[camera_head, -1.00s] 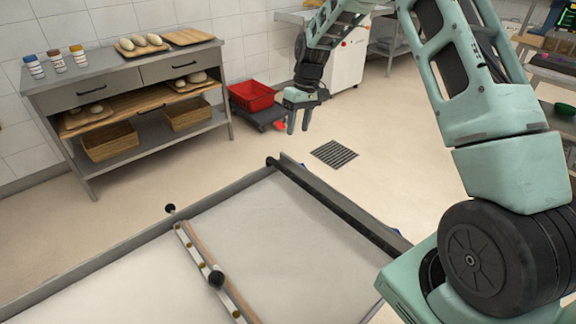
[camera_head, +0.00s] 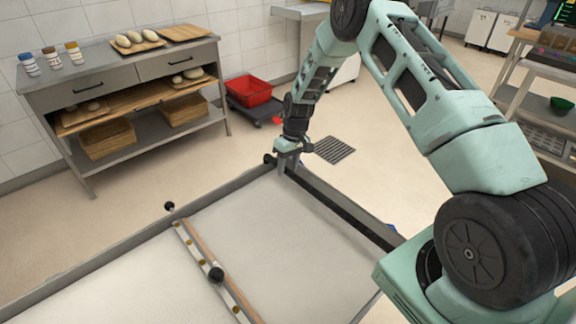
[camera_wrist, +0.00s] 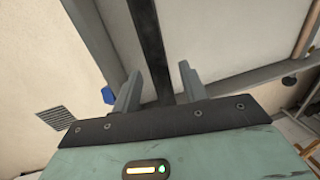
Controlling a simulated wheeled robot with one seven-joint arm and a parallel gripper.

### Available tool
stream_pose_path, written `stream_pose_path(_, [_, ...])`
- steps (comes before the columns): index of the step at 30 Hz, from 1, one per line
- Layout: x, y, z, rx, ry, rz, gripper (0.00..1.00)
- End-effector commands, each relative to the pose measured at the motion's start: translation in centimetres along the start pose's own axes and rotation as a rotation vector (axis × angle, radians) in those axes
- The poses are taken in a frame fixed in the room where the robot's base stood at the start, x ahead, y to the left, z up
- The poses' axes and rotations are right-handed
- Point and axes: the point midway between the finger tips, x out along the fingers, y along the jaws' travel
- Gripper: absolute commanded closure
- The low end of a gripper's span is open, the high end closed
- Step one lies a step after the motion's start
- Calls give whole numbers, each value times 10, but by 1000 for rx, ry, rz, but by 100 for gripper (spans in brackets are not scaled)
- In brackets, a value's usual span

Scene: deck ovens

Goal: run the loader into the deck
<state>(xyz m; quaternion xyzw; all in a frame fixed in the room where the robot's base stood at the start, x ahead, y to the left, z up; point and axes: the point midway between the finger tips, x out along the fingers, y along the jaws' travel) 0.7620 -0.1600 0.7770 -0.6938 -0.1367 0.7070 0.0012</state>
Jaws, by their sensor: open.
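The loader (camera_head: 110,259) is a metal-railed frame with a pale cloth surface, filling the lower part of the head view. A dark bar (camera_head: 340,207) runs along its far right end, and it also shows in the wrist view (camera_wrist: 152,45). My gripper (camera_head: 287,172) is open over this bar, near its back end. In the wrist view my two fingers (camera_wrist: 160,70) stand on either side of the bar, with gaps showing. Whether either touches it, I cannot tell. A crossbar (camera_head: 205,256) with a wooden strip and black knobs lies across the cloth. The deck opening is not in view.
A grey work table (camera_head: 70,77) with loaves, jars and baskets stands at the back left. A red crate (camera_head: 248,91) sits on a low dark dolly. A floor drain (camera_head: 334,150) lies beyond the loader's end. A shelf rack stands at the right edge.

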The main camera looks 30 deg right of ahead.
Motion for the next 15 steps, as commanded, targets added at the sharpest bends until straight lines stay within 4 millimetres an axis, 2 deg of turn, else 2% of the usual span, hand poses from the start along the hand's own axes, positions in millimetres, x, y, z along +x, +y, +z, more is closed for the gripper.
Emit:
stream_pose_path(6, [0,0,0,0,0,0,57])
stream_pose_path(11, [0,0,0,0,0,0,100])
stream_pose_path(15, [0,0,0,0,0,0,100])
